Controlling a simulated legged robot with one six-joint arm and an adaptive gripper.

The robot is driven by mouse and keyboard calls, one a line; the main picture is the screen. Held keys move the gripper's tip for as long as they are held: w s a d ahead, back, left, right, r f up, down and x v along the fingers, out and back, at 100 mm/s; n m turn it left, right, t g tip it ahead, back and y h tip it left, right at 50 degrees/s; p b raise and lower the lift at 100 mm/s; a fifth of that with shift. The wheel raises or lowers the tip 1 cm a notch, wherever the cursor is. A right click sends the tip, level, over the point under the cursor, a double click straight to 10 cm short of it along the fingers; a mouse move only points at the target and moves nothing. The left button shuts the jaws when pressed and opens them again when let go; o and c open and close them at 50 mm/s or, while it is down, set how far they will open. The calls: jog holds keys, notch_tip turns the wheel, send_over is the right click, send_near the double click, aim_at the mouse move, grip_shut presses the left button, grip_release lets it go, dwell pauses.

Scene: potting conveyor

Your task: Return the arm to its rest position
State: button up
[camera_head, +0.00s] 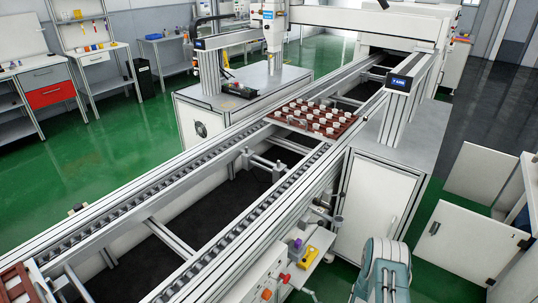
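A rounded teal and light-grey part, which looks like my own arm (385,272), rises from the bottom edge right of centre. The frame's bottom edge cuts it off. It stands in front of the white cabinet and to the right of the conveyor's control panel, with no visible contact with either. My gripper's fingers do not show, so I cannot see whether they hold anything.
The conveyor (235,240) runs diagonally, with a red-brown tray (290,125) of white parts under the gantry. A control panel (262,280) with coloured knobs and a yellow item (317,247) are close. White cabinets (375,205) stand right. Green floor (430,210) is open between.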

jog(key=w+d+r+m+h, duration=0.1)
jog(key=w+d+r+h, duration=0.2)
jog(key=w+r, duration=0.4)
jog(key=w+d+r+m+h, duration=0.1)
jog(key=w+d+r+h, duration=0.15)
jog(key=w+r, duration=0.4)
jog(key=s+d+r+m+h, duration=0.2)
jog(key=r+m+h, duration=0.1)
jog(key=r, duration=0.8)
jog(key=s+d+r+m+h, duration=0.15)
jog(key=r+h, duration=0.25)
jog(key=r, duration=0.6)
jog(key=s+r+m+g+h, duration=0.2)
jog(key=s+r+m, duration=0.4)
jog(key=s+r, duration=0.6)
jog(key=s+a+r+m+g+y, duration=0.1)
jog(key=s+a+r+m, duration=0.1)
jog(key=s, duration=0.8)
jog(key=s+a+r+m+g, duration=0.2)
jog(key=s+a+m, duration=0.1)
jog(key=s, duration=0.7)
jog(key=shift+s+a+y, duration=0.3)
jog(key=shift+s+y, duration=0.05)
jog(key=shift+a+r, duration=0.1)
